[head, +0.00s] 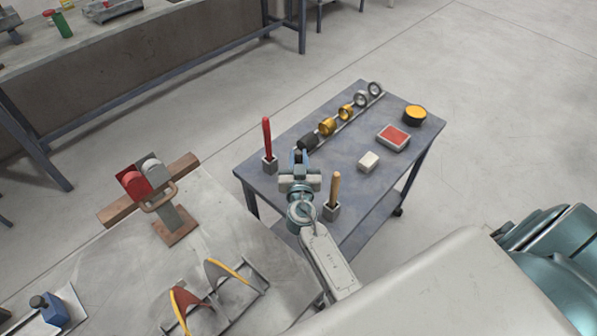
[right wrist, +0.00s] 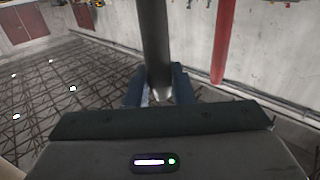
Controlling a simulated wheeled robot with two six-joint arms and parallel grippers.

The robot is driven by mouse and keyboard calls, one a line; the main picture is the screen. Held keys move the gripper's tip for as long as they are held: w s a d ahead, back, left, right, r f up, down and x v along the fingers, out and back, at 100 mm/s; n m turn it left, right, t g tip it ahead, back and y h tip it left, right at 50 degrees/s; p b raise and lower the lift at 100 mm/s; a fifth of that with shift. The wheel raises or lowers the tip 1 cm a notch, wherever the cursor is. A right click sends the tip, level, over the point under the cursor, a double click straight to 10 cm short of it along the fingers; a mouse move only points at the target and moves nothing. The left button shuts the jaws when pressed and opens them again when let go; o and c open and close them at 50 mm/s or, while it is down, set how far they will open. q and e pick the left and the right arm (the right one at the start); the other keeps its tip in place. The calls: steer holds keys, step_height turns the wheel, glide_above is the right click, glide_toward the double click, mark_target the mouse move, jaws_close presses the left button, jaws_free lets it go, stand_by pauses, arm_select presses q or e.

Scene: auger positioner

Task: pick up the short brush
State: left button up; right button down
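My right gripper (head: 299,157) is over the small blue-grey cart, between a red-handled brush (head: 267,142) and a wooden-handled brush (head: 334,190), each upright in a grey block. In the right wrist view, which looks upside down, a dark handle (right wrist: 155,45) with a pale metal end lies between the two fingers (right wrist: 160,88). A small light gap shows beside it, so the fingers look open around its end. My left gripper is not in view.
A workbench (head: 225,205) with a red-and-grey clamped piece (head: 150,180) stands at the left.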

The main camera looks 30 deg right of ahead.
steer(key=shift+f, duration=0.15)
steer(key=shift+r, duration=0.4)
step_height(320, 180, up, 8)
steer(key=shift+r+p, duration=0.15)
steer(key=shift+p, duration=0.4)
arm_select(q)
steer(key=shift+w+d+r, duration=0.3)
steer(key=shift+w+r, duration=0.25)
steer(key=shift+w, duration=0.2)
arm_select(e)
steer(key=shift+r, duration=0.5)
